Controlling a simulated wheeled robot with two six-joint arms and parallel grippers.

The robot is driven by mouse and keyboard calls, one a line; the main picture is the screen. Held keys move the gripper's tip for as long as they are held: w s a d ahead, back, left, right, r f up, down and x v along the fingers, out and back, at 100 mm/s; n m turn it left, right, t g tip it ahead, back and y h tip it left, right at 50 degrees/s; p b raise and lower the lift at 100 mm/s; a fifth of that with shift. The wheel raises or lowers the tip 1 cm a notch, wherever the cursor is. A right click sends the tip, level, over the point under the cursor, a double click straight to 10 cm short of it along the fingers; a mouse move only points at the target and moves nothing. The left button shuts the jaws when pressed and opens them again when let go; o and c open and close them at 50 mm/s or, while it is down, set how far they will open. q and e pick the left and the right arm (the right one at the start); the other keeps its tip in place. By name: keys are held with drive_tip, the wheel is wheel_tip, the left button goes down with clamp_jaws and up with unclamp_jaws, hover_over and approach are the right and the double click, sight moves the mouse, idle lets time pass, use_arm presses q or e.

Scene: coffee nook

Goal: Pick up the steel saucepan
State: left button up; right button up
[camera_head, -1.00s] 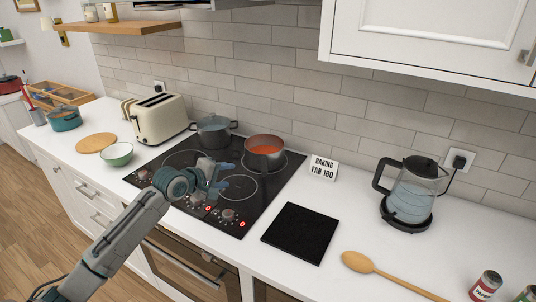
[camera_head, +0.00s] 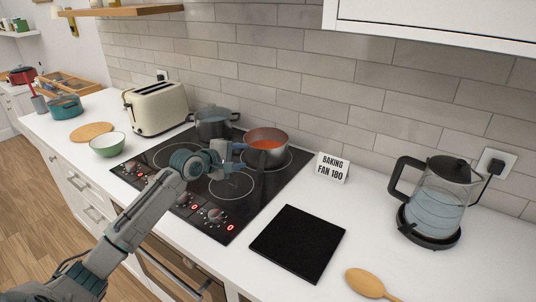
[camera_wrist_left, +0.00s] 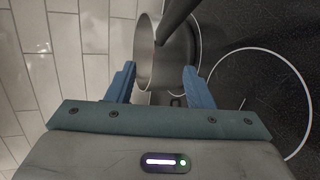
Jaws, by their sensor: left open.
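The steel saucepan (camera_head: 270,161) stands on the black hob, at the back right, with orange-red contents. In the left wrist view its steel side (camera_wrist_left: 158,68) shows ahead of and partly between my fingers, with a dark handle (camera_wrist_left: 177,20) crossing the upper part. My left gripper (camera_head: 239,154) is open, its blue fingers just left of the saucepan; it also shows in the left wrist view (camera_wrist_left: 160,82). It does not hold the saucepan, and I cannot tell whether it touches it. My right gripper is out of view.
A dark lidded pot (camera_head: 212,124) stands on the hob behind my left gripper. A cream toaster (camera_head: 157,108) and a green bowl (camera_head: 108,145) are left of the hob. A sign (camera_head: 332,167), black mat (camera_head: 298,243), kettle (camera_head: 437,205) and wooden spoon (camera_head: 366,283) are to the right.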

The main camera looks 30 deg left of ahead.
sight(259, 153)
use_arm(q)
drive_tip(key=p+x, duration=0.2)
drive_tip(key=x, duration=0.7)
drive_tip(key=shift+w+f, duration=0.15)
drive_tip(key=shift+w, duration=0.05)
drive_tip(key=shift+s, duration=0.1)
drive_tip(key=shift+c, duration=0.5)
clamp_jaws()
idle(0.6)
